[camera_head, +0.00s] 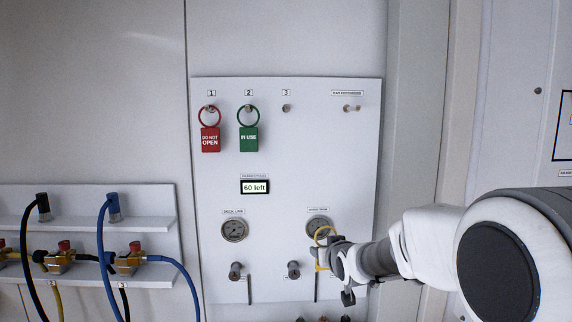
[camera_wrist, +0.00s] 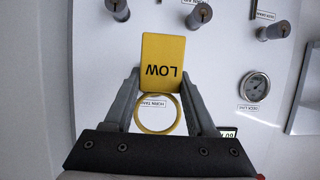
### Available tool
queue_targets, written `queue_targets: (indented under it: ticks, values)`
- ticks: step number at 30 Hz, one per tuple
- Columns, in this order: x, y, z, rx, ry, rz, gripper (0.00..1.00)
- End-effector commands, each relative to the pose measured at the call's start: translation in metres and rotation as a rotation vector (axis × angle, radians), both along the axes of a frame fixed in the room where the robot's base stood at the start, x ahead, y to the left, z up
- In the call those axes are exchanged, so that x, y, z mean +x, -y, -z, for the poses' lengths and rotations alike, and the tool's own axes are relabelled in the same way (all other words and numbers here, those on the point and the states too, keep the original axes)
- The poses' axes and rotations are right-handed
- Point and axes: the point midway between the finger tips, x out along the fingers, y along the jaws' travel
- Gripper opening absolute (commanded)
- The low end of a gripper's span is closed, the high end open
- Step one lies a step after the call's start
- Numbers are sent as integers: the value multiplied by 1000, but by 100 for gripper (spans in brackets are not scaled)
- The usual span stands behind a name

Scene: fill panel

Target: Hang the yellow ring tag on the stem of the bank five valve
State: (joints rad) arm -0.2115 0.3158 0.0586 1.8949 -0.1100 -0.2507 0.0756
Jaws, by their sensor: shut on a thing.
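My gripper (camera_head: 325,256) is shut on the yellow ring tag (camera_head: 323,234) in front of the panel's lower right. In the wrist view my gripper (camera_wrist: 161,85) grips the yellow ring tag (camera_wrist: 163,62) between its two fingers. Its plate reads LOW, upside down there, and its ring lies toward my palm. Valve stems stick out of the panel: a left one (camera_head: 235,270) and a middle one (camera_head: 293,269) in the head view. The wrist view shows three, at its left (camera_wrist: 118,9), middle (camera_wrist: 200,13) and right (camera_wrist: 274,31). I cannot read which is bank five. The tag is apart from them.
A red DO NOT OPEN tag (camera_head: 210,139) and a green IN USE tag (camera_head: 248,139) hang on pegs 1 and 2; peg 3 (camera_head: 286,108) is bare. A gauge (camera_head: 234,230) sits above the stems. Hoses (camera_head: 104,250) and fittings occupy the left shelf.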

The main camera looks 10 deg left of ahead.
Motion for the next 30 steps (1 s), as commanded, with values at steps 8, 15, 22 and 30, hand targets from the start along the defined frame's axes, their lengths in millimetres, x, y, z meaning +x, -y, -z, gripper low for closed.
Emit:
queue_targets:
  ticks: [8,15,22,30]
  values:
    - [-5,-30,-82,0,4,-28,4]
    - [-14,-39,-126,0,2,-25,4]
    - [-39,-55,-203,3,11,-13,4]
    - [-96,-64,-300,2,4,40,4]
